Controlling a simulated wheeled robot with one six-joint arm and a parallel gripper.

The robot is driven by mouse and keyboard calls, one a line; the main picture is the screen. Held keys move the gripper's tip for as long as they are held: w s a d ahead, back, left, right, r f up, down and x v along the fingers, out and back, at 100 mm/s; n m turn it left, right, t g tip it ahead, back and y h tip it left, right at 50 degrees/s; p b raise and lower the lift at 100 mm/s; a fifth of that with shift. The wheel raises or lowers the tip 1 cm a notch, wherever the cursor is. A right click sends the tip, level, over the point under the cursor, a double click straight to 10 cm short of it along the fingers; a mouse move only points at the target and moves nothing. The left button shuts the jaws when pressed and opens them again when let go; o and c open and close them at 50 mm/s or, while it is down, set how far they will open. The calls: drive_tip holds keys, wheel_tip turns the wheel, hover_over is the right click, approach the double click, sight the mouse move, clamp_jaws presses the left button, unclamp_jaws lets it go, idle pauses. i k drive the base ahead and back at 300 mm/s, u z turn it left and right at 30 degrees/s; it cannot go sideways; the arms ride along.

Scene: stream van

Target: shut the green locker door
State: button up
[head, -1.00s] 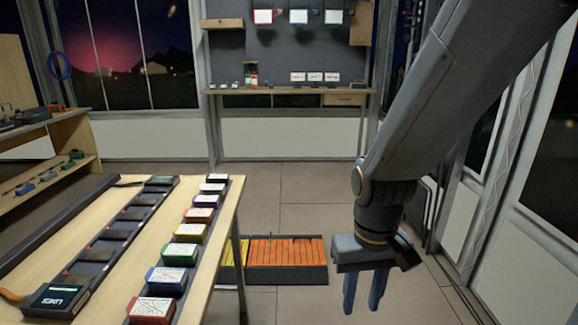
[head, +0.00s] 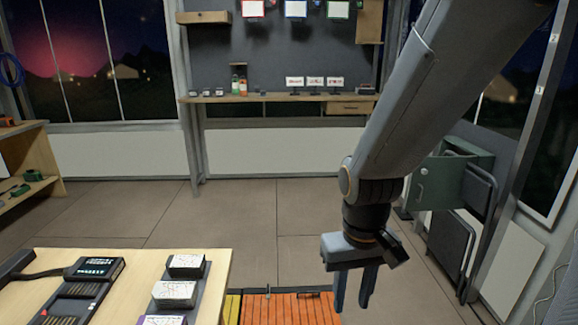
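The green locker (head: 472,158) is on the right side of the head view, by the right wall. A flat green panel with a small round knob, which looks like its door (head: 432,184), faces me at the locker's left and seems to stand open. My arm hides part of the locker's left side, so I cannot tell how wide the door stands. My gripper (head: 353,290) hangs pointing down, left of the locker and nearer to me. Its two fingers are apart with nothing between them. It is not touching the door.
A wooden table (head: 215,268) with labelled boxes stands at the lower left. An orange slatted crate (head: 275,309) lies on the floor beside it. Dark flat panels (head: 450,250) stand below and beside the locker. The tiled floor (head: 240,215) ahead is clear up to the back workbench (head: 270,97).

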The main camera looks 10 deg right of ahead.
sight(440, 190)
drive_tip(key=i, duration=0.1)
drive_tip(key=z, duration=0.85)
drive_tip(key=k, duration=0.5)
drive_tip(key=u, duration=1)
drive_tip(key=k, duration=0.85)
drive_tip(key=z, duration=0.15)
drive_tip(key=i, duration=0.7)
drive_tip(key=z, duration=1.35)
drive_tip(key=i, duration=1.4)
